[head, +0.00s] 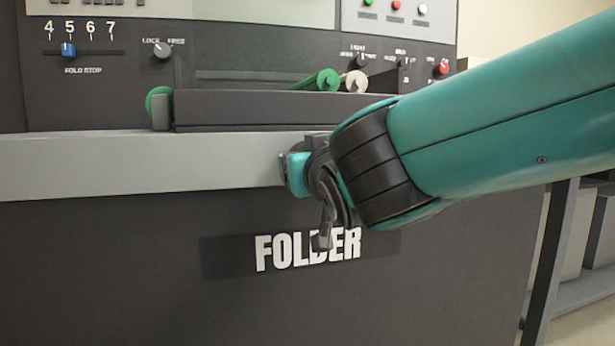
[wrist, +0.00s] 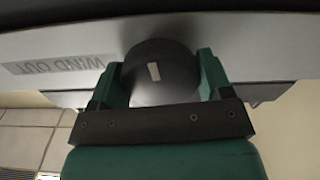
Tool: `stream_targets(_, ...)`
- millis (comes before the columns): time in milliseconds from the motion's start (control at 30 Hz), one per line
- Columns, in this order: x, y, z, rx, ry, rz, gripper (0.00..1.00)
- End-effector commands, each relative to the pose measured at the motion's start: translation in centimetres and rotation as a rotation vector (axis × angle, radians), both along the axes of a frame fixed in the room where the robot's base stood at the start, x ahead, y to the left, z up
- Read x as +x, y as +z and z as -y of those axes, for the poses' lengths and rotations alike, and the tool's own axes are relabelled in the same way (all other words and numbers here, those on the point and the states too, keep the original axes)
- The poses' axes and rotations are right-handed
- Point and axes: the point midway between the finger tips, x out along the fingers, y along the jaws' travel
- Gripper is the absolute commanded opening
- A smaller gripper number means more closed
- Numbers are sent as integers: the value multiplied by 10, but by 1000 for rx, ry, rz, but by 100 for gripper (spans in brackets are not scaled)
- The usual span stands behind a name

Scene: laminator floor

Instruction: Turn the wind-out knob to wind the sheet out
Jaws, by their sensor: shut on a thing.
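The wind-out knob (wrist: 160,82) is a dark round knob with a short pale mark, seen in the wrist view on the grey panel. The mark is nearly upright in the picture, tilted slightly. A "WIND OUT" label (wrist: 65,65) appears upside down to the knob's left. My gripper (head: 290,172) is at the right part of the folder's front bar in the head view. In the wrist view its two teal fingers are shut on the knob, one at each side. The knob is not discernible in the head view. No sheet can be clearly made out.
The folder's grey front bar (head: 130,163) runs beside my gripper, above the dark "FOLDER" front panel (head: 120,260). A green roll (head: 318,81) and a pale roll (head: 355,82) lie above. The blue fold-stop slider (head: 68,49) and other controls are behind.

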Motion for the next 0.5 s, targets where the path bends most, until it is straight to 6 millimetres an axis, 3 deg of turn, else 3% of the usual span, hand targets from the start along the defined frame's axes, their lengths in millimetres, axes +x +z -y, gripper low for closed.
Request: stream_targets(500, 0, -3, 0, 84, -1, -33, 48)
